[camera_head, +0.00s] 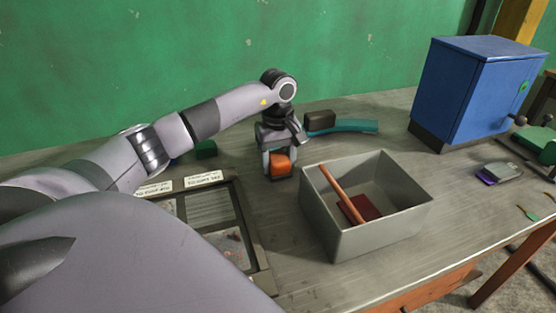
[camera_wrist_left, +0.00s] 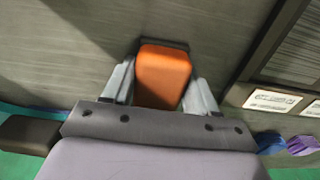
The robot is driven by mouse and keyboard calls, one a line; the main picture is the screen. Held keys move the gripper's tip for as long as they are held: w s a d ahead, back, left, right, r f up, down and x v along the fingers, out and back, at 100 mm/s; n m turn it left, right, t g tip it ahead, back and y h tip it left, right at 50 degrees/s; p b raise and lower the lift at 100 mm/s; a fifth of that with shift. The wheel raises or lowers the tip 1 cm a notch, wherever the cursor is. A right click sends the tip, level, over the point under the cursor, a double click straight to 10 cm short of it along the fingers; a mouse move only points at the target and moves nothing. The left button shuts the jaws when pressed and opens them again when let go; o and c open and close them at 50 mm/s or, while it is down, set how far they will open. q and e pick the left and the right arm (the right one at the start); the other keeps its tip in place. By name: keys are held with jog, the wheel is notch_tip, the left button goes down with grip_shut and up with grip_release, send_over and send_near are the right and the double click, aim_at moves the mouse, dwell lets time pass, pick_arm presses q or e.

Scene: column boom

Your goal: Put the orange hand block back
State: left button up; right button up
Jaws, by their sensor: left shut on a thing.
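The orange hand block (camera_head: 280,163) is between the fingers of my left gripper (camera_head: 278,166), left of the grey bin on the workbench. In the left wrist view the orange block (camera_wrist_left: 163,76) sits between the two fingertips of my left gripper (camera_wrist_left: 160,88), which is shut on it. A dark edge shows at the block's far end. I cannot tell whether the block touches the bench top. My right gripper is not in view.
A framed tray with labels (camera_head: 256,235) lies left. A teal-handled brush (camera_head: 345,126) is behind. A blue cabinet (camera_head: 465,95) stands at the back right.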

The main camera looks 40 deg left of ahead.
aim_at(278, 157)
pick_arm(q)
jog(key=shift+f, duration=0.2)
jog(key=o, duration=1.1)
jog(key=shift+c, duration=0.2)
jog(key=shift+r, duration=0.1)
notch_tip(278, 157, up, 12)
